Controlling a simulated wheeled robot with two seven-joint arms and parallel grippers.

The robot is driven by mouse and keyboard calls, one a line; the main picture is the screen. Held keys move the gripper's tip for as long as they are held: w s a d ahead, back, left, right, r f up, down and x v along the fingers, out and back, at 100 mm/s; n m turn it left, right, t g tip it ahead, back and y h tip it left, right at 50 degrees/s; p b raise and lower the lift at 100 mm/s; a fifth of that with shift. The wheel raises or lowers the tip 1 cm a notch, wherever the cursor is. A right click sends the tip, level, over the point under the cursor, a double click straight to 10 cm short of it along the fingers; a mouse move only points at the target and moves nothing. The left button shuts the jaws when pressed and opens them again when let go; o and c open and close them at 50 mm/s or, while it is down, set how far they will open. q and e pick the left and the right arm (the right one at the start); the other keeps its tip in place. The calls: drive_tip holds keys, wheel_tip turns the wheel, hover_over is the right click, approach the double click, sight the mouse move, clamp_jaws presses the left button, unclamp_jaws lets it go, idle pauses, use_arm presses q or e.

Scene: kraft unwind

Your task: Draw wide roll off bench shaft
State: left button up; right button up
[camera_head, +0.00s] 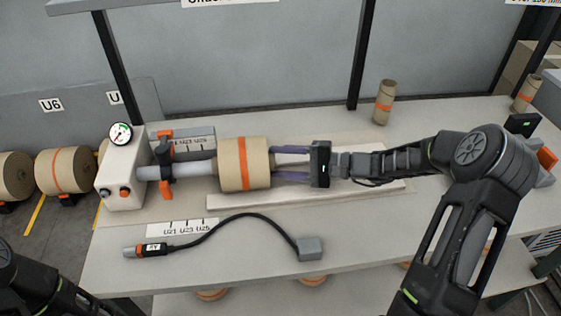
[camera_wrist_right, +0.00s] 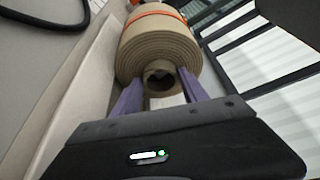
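The wide roll (camera_head: 233,166), brown kraft with an orange band, sits around the grey bench shaft (camera_head: 190,169), toward its right end. The shaft runs level from a white stand (camera_head: 122,178) at the left. My right gripper (camera_head: 275,164) reaches in from the right, its purple fingers level with the roll's right face. In the right wrist view, the fingers (camera_wrist_right: 160,92) lie on either side of the roll's core tube (camera_wrist_right: 160,76); whether they touch it is unclear. The shaft's tip is hidden. Only part of my left arm shows at the lower left.
A cable with a grey block (camera_head: 309,248) lies in front on the bench (camera_head: 250,287). A pale board (camera_head: 308,195) lies under the roll and gripper. A small upright roll (camera_head: 384,102) stands behind, near a dark post (camera_head: 361,55). An orange clamp (camera_head: 165,186) is by the shaft.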

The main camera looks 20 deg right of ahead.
drive_tip(key=o, duration=0.4)
drive_tip(key=b+v, duration=0.1)
drive_tip(key=v, duration=0.5)
drive_tip(key=shift+s+d, duration=0.2)
drive_tip(key=shift+s+d+r, duration=0.15)
drive_tip(key=shift+s+d, duration=0.2)
drive_tip(key=shift+d, duration=0.1)
